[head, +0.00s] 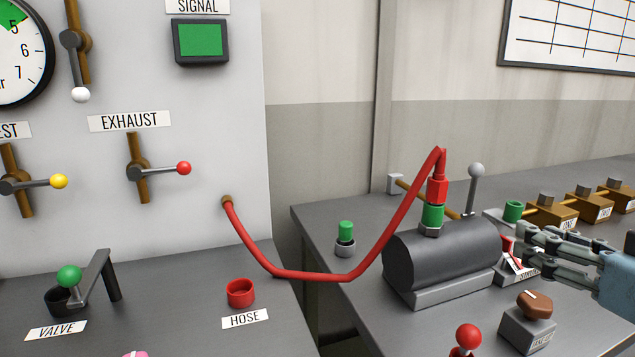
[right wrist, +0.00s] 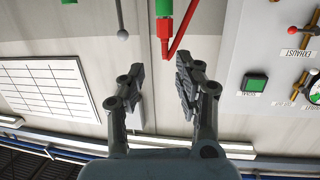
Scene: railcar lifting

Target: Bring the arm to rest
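My right gripper (head: 532,247) is at the right edge of the head view, beside the dark cylinder tank (head: 445,255). In the right wrist view its two fingers (right wrist: 158,85) are spread apart with nothing between them. The red hose (head: 350,272) runs from the white panel to the tank. Its red connector (head: 437,190) sits upright on the green fitting (head: 432,216) on top of the tank. The connector also shows beyond the fingertips in the right wrist view (right wrist: 164,30). My left gripper is not in view.
A grey-knobbed lever (head: 475,185) stands behind the tank. Brown blocks (head: 590,205) line the bench at right. A brown knob (head: 535,303) and a red-knobbed lever (head: 468,337) are in front. The red hose holder (head: 240,292) is empty. The green-knobbed valve lever (head: 70,277) is at left.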

